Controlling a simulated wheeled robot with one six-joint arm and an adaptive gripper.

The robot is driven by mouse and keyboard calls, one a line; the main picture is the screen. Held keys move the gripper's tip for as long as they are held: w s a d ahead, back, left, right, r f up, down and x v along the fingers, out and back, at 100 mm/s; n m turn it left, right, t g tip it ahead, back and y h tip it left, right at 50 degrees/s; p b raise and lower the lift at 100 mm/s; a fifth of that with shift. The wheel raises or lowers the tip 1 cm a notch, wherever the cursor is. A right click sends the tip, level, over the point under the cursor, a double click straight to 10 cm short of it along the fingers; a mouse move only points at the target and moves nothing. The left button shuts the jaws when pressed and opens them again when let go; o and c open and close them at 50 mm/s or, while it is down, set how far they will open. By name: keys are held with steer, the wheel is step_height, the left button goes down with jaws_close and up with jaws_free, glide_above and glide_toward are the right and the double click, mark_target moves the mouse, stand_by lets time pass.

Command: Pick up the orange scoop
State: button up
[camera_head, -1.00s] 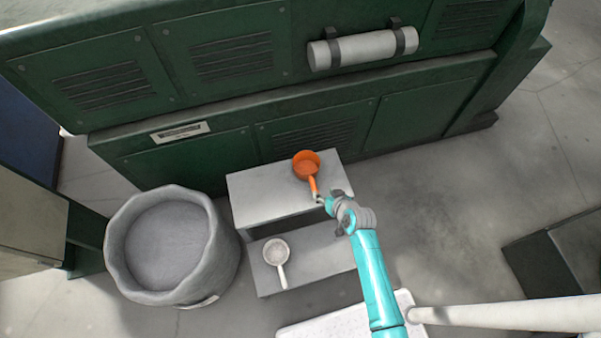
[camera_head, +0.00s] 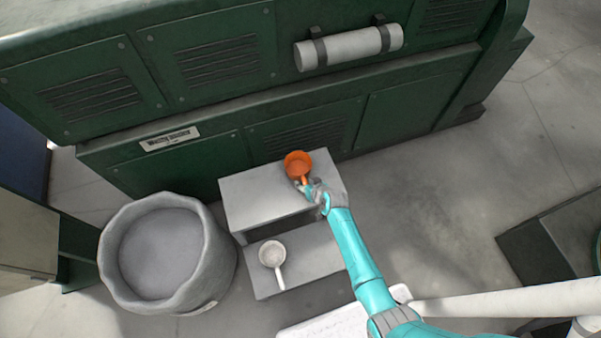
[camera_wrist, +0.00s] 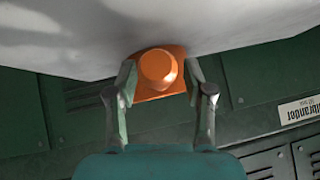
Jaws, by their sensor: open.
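The orange scoop (camera_head: 298,163) sits on the upper step of a grey two-step stand (camera_head: 250,198), its handle pointing toward my arm. My gripper (camera_head: 306,188) is at the handle, seen from above in the head view. In the wrist view, the orange scoop (camera_wrist: 158,70) shows between the two fingers of my gripper (camera_wrist: 160,88), which are spread apart on either side of it. Whether the fingers touch the scoop I cannot tell. The handle is mostly hidden by my gripper in the head view.
A white scoop (camera_head: 273,256) lies on the lower step. A large grey round tub (camera_head: 118,262) stands left of the stand. A green machine (camera_head: 200,150) with vents and a grey roll (camera_head: 350,48) rises behind. Open floor (camera_head: 420,200) lies to the right.

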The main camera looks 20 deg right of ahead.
steer(key=shift+w+f, duration=0.15)
steer(key=shift+w, duration=0.1)
steer(key=shift+c, duration=0.3)
jaws_close()
step_height(320, 180, up, 10)
steer(key=shift+r, duration=0.1)
stand_by(0.4)
stand_by(0.4)
